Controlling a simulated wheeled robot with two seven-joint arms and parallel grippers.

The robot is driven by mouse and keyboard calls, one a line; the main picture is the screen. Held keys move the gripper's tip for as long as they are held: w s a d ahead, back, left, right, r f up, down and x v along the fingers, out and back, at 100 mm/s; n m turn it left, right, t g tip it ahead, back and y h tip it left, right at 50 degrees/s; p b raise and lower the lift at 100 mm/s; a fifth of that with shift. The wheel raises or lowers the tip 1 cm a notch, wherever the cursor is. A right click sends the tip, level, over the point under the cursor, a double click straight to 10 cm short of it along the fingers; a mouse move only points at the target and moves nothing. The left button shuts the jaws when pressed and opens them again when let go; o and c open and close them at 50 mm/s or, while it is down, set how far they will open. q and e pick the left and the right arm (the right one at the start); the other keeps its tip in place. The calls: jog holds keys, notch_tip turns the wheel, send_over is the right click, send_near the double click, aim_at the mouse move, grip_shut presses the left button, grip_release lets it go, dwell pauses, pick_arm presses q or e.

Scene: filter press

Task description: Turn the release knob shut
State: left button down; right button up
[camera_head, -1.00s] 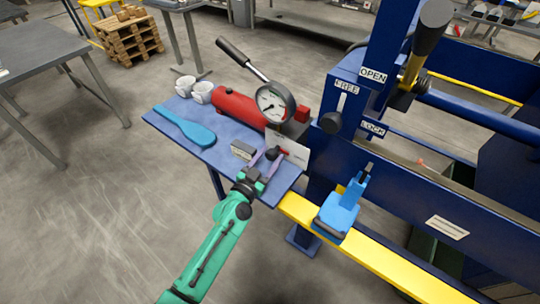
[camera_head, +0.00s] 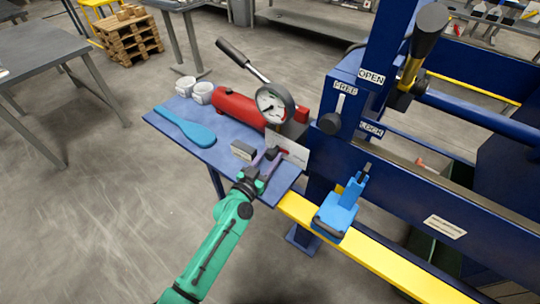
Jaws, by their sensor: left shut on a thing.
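The release knob (camera_head: 272,153), small with a dark end and a red part, sits at the base of the red hand pump (camera_head: 240,109), beside a white plate. My left gripper (camera_head: 268,162), on a green arm from the lower left, has its purple fingers at the knob and is shut on it. The fingers hide part of the knob. The pump's round gauge (camera_head: 272,104) and its black-gripped lever (camera_head: 240,58) stand above. My right gripper is not in view.
The blue shelf (camera_head: 215,154) also bears a light-blue scraper (camera_head: 185,127), a small grey block (camera_head: 243,150) and two white cups (camera_head: 202,92). The blue press frame (camera_head: 420,175) with a yellow rail and a blue clamp-like tool (camera_head: 337,212) stands to the right.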

pick_arm(q)
jog(key=n+p, duration=0.1)
jog(key=n, duration=0.2)
jog(key=shift+r+g, duration=0.1)
jog(key=shift+g, duration=0.2)
jog(key=n, duration=0.4)
jog(key=shift+n+g+p, duration=0.3)
jog(key=shift+p, duration=0.1)
jog(key=n, duration=0.3)
jog(key=shift+h, duration=0.3)
jog(key=n+g, duration=0.1)
jog(key=n, duration=0.3)
jog(key=shift+h, duration=0.3)
jog(key=c, duration=0.7)
grip_release()
jog(key=shift+a, duration=0.1)
